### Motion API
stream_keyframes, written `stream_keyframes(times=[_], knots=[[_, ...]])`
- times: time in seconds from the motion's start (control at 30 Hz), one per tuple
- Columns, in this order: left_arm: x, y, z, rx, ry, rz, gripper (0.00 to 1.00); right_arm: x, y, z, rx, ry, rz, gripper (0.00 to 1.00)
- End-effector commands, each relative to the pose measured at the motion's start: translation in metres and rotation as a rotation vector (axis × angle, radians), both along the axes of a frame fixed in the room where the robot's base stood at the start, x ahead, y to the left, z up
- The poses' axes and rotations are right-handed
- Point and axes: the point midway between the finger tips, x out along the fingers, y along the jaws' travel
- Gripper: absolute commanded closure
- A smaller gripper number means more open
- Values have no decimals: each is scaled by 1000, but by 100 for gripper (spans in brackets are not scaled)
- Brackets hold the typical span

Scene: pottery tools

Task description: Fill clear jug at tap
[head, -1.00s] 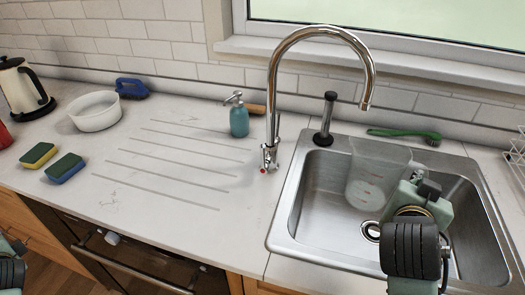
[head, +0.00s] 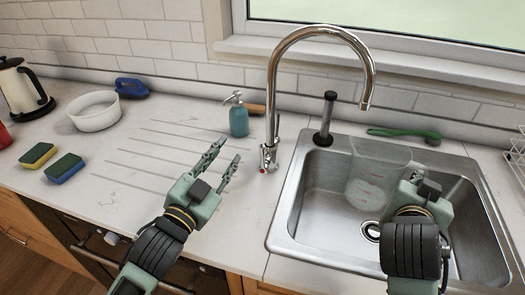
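The clear jug (head: 370,172) is in the steel sink (head: 325,230), upright or nearly so, with red markings on its side. My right gripper (head: 412,180) is at the jug's right side; its fingers are hidden behind the hand, so I cannot tell whether it grips the jug. The chrome tap (head: 272,105) arches over the sink, its spout end (head: 366,105) above the jug. A tap handle with a red dot (head: 267,160) is low on the tap's body. My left gripper (head: 226,158) is open and empty, left of this handle and apart from it. No water stream shows.
A teal soap bottle (head: 238,120) stands behind my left gripper. A black-topped upright tool (head: 325,118) and a green brush (head: 405,134) are behind the sink. A white bowl (head: 95,112), sponges (head: 64,168) and a kettle (head: 22,90) are at left. The ribbed drainer is mostly clear.

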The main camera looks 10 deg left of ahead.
Motion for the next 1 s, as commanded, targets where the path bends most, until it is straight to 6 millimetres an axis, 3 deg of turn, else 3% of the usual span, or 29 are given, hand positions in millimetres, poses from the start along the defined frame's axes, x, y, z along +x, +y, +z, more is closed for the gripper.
stream_keyframes(times=[0.03, 0.07, 0.2, 0.33, 0.47, 0.8, 1.0], knots=[[-20, -25, -2, -131, 48, -60, 72, 0, 0, 1, 1, -2, 0, 100], [-30, -33, -4, -203, 81, -81, 72, 0, 0, 1, 1, -2, 0, 100], [-51, -40, -9, -378, 175, -101, 72, 0, 0, 1, 1, -2, 0, 100], [-55, -43, -11, -432, 206, -106, 72, 0, 0, 1, 1, -2, 0, 100], [-41, -47, -11, -437, 208, -106, 72, 0, 0, 1, 1, -2, 0, 100], [22, -70, -11, -434, 207, -105, 72, 0, 0, 1, 1, -2, 0, 100], [47, -79, -12, -433, 209, -104, 72, 0, 0, 1, 1, -2, 0, 100]])
